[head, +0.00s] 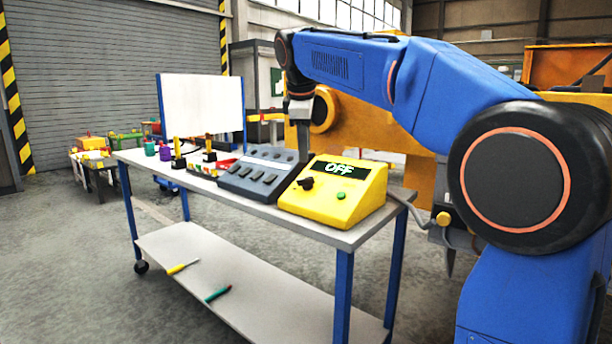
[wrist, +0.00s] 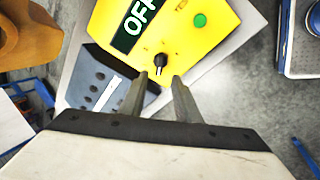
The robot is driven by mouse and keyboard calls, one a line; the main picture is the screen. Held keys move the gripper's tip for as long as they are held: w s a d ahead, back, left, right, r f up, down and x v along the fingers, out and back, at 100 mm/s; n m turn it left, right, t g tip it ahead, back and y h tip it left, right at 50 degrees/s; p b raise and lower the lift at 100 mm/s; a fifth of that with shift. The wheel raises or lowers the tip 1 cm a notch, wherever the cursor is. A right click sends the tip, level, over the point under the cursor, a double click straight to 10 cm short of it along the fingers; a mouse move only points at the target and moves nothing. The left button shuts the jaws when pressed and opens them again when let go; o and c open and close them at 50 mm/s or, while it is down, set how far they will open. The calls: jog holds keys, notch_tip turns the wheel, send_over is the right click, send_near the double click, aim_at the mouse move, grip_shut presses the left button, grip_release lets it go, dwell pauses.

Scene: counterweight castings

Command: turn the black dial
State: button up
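The black dial (head: 305,183) is on the sloped face of a yellow control box (head: 358,190), left of a green button (head: 341,196) and below a display reading OFF (head: 338,169). In the wrist view the dial (wrist: 160,60) is just beyond my gripper's fingertips (wrist: 160,78). The two fingers are apart with nothing visible between them, and the dial looks clear of both. In the head view my gripper (head: 300,112) points down above the back of the table; its fingertips are hard to make out there.
A grey panel with dark keys (head: 257,178) stands directly left of the yellow box on the blue-legged table (head: 340,236). A white board (head: 202,103) stands behind. Two screwdrivers, yellow (head: 180,268) and green (head: 218,294), lie on the lower shelf. The floor in front is clear.

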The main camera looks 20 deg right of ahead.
aim_at(306, 178)
jog(key=x, duration=1)
jog(key=shift+r, duration=0.1)
jog(key=c, duration=0.7)
